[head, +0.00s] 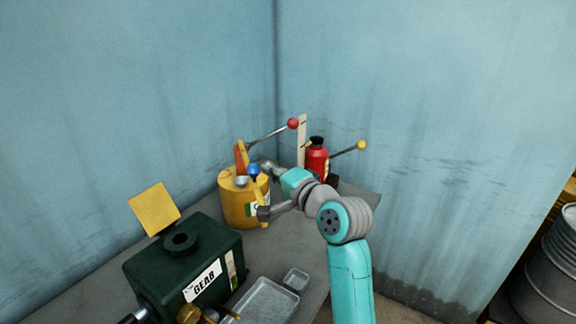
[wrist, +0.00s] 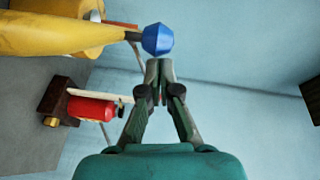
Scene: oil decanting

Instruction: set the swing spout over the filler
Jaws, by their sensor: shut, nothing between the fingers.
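The dark green gearbox (head: 165,275), with "GEAR" on its label, has a round black filler (head: 180,240) on top, its hole open. The yellow drum (head: 236,207) stands behind it to the right. A yellow tapered spout (head: 259,190) with a blue knob (head: 253,169) is at the drum. In the wrist view the spout (wrist: 60,33) reaches in from the left, the blue knob (wrist: 157,39) on its dark stem. My gripper (wrist: 160,66) is shut and empty, its fingertips right by the knob; I cannot tell whether they touch. The spout's outlet is not clear to see.
A yellow plate (head: 154,209) stands tilted behind the filler. A red bottle (head: 317,160), a red-knobbed lever (head: 293,124) and a yellow-knobbed lever (head: 361,145) are near the back corner. A metal tray (head: 262,301) and a small dish (head: 296,279) lie in front. Blue walls close the back.

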